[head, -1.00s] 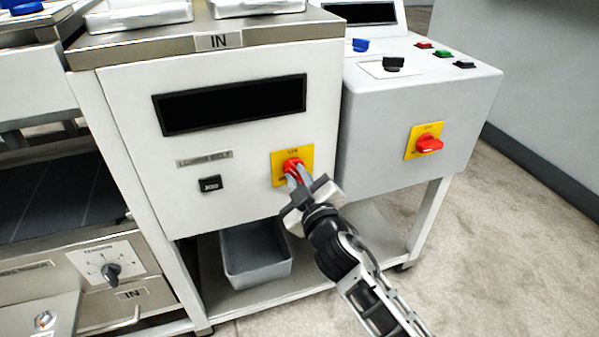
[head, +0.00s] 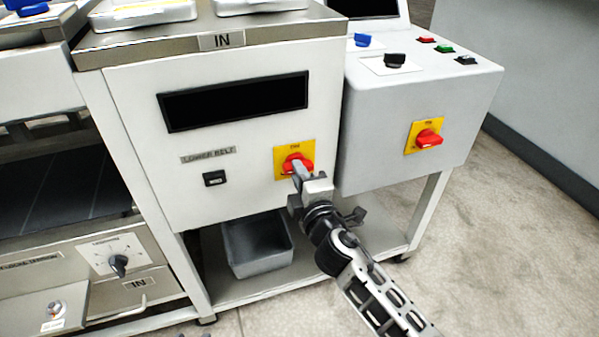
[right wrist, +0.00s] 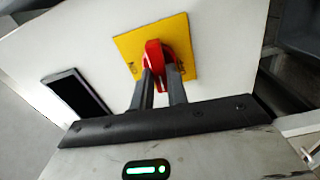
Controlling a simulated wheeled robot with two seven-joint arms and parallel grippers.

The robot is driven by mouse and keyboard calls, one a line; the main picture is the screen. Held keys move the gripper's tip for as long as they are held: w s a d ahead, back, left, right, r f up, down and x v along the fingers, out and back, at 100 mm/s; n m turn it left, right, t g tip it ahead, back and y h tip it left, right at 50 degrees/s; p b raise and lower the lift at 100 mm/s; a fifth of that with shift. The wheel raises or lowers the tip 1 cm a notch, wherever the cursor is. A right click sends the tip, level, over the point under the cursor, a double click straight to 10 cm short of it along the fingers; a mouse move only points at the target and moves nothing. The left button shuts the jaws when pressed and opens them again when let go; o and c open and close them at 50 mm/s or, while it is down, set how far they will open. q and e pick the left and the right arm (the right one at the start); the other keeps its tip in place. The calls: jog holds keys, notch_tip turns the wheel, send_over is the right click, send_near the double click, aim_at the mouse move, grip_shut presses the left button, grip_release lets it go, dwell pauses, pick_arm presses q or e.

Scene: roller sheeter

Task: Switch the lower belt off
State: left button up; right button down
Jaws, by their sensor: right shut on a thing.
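The lower belt's red rotary switch (head: 297,163) sits on a yellow plate (head: 308,151) on the white cabinet front, to the right of the "LOWER BELT" label (head: 208,155). My right gripper (head: 299,172) is at the switch, its fingers shut on the red knob. In the right wrist view the red knob (right wrist: 156,58) stands between the two fingers, in front of the yellow plate (right wrist: 180,36). The fingers hide part of the knob and part of the plate's lettering. My left gripper is out of view.
A black rocker switch (head: 214,179) is below the label, and a dark display (head: 235,101) is above. A second red switch (head: 429,138) on yellow is on the grey cabinet at right. A grey bin (head: 257,247) stands on the lower shelf.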

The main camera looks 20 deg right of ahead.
jog(key=shift+n, duration=0.5)
jog(key=c, duration=1.4)
grip_release()
jog(key=shift+s, duration=0.1)
